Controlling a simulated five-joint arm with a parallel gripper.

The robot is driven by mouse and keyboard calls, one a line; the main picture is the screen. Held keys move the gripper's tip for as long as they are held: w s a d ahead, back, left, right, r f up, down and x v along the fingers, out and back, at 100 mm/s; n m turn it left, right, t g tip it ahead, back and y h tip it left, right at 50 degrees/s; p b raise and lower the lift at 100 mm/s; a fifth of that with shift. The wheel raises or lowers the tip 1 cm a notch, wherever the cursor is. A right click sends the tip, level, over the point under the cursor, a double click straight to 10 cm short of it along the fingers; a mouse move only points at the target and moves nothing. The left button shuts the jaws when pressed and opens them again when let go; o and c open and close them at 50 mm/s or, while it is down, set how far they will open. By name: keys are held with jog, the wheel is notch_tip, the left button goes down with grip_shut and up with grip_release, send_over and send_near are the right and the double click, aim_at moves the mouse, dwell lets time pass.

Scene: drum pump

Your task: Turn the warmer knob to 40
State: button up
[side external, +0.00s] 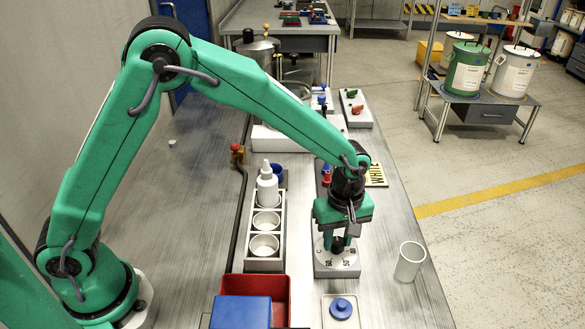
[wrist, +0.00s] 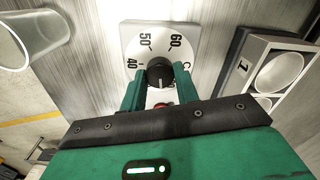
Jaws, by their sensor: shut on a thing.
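The warmer is a light block (side external: 338,262) with a white dial face on top, below my gripper in the side view. In the wrist view its dial (wrist: 133,38) shows the numbers 40, 50 and 60 and a letter C. The black warmer knob (wrist: 159,70) is at the dial's middle; it also shows in the side view (side external: 337,243). My gripper (wrist: 158,80) is shut on the knob, with one green finger on each side. In the side view my gripper (side external: 338,241) points straight down. I cannot tell which number the knob points to.
A clear cup (side external: 409,262) stands right of the warmer. Left are a rack (side external: 265,265) with a white bottle (side external: 267,188) and white cups, and a red bin (side external: 280,290) with a blue box (side external: 241,311). A blue-knobbed jar (side external: 341,308) is in front.

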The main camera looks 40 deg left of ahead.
jog(key=m, duration=0.9)
jog(key=shift+d+m, duration=0.1)
jog(key=shift+m, duration=0.3)
jog(key=m, duration=0.4)
jog(key=shift+m, duration=0.3)
jog(key=m, duration=0.4)
jog(key=shift+s+d+m, duration=0.1)
jog(key=shift+m, duration=0.3)
jog(key=o, duration=1)
jog(key=shift+c, duration=0.2)
